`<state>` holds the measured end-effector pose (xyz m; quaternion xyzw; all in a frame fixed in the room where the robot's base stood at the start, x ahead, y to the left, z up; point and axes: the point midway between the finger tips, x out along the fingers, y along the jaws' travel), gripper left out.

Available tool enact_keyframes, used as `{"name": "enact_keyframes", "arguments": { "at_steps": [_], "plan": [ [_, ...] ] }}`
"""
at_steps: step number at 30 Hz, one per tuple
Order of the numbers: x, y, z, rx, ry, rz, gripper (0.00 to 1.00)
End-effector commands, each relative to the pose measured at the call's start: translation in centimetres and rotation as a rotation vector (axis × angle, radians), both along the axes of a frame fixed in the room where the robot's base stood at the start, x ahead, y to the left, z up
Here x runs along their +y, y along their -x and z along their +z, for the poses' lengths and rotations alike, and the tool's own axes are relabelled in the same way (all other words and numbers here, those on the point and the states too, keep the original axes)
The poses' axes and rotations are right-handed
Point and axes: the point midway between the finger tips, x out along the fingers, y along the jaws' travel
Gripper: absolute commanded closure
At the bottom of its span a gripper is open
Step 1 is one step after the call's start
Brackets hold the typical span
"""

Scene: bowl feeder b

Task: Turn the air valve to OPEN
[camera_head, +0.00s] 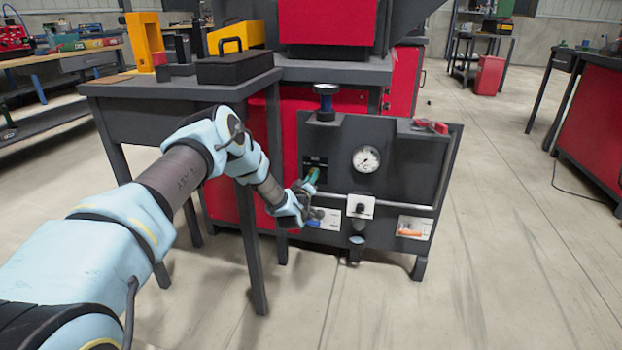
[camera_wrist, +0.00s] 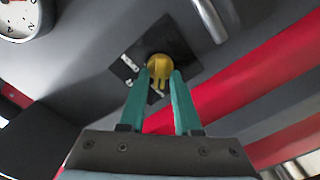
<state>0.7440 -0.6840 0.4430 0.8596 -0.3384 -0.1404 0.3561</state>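The air valve appears as a round yellow knob (camera_wrist: 159,63) with a narrow grip, on a dark label plate (camera_wrist: 124,66) on the grey panel. My gripper (camera_wrist: 161,76) has two green fingers, one on each side of the knob. The fingers are apart, with gaps beside the narrow grip; whether the tips touch the knob I cannot tell. In the head view my gripper (camera_head: 313,175) is at the left part of the dark panel (camera_head: 405,165), its tips at the plate. The knob is hidden there, and the label's words are too small to read.
A pressure gauge (camera_head: 366,159) sits right of the valve. A grey pipe (camera_head: 395,204), a white-plated black knob (camera_head: 360,206) and an orange handle (camera_head: 409,233) are lower on the panel. A dark table (camera_head: 180,88) stands close to my arm.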

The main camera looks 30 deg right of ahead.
Motion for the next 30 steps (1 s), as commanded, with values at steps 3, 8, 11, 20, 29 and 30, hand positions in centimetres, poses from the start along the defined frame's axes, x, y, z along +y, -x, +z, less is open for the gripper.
{"name": "enact_keyframes", "arguments": {
  "at_steps": [3,8,11,20,29,30],
  "plan": [
    [0.01,0.00,0.01,0.000,0.000,0.000,0.83],
    [0.02,-0.01,0.01,0.000,0.000,0.000,1.00],
    [0.02,-0.01,0.01,0.000,0.000,0.000,1.00],
    [0.03,0.00,0.00,-0.001,-0.001,0.000,1.00],
    [-0.03,0.03,0.03,-0.044,-0.047,0.000,1.00],
    [-0.02,0.02,0.04,-0.057,-0.061,0.000,1.00]
  ]
}}
